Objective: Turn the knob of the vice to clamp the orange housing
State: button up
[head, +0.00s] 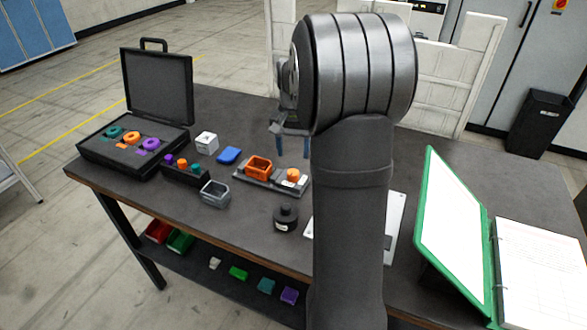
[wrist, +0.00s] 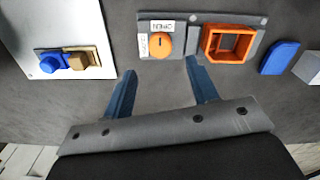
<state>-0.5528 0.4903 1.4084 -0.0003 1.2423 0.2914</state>
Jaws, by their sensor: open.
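The vice (head: 270,187) is a grey plate fixture on the dark table. The orange housing (head: 258,167) is an open box sitting on it; it also shows in the wrist view (wrist: 207,45). The round orange knob (head: 292,176) sits on the same fixture to its right; in the wrist view the knob (wrist: 165,48) has a dark line pointing toward the "OPEN" label (wrist: 161,27). A second label (wrist: 143,45) beside it is hard to read. My gripper (wrist: 162,70) is open and empty, its blue fingers apart and short of the knob. In the head view my gripper (head: 293,146) is above the fixture.
A blue block (head: 228,155), a white cube (head: 206,142), a grey bin (head: 215,193) and a black round weight-like object (head: 286,217) stand nearby. An open black case (head: 120,165) is at left. A green-framed board (head: 425,225) stands at right.

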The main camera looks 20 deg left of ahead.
aim_at(293, 172)
notch_tip(293, 172, down, 8)
jog(key=shift+r, duration=0.25)
jog(key=c, duration=1)
jog(key=shift+o, duration=0.2)
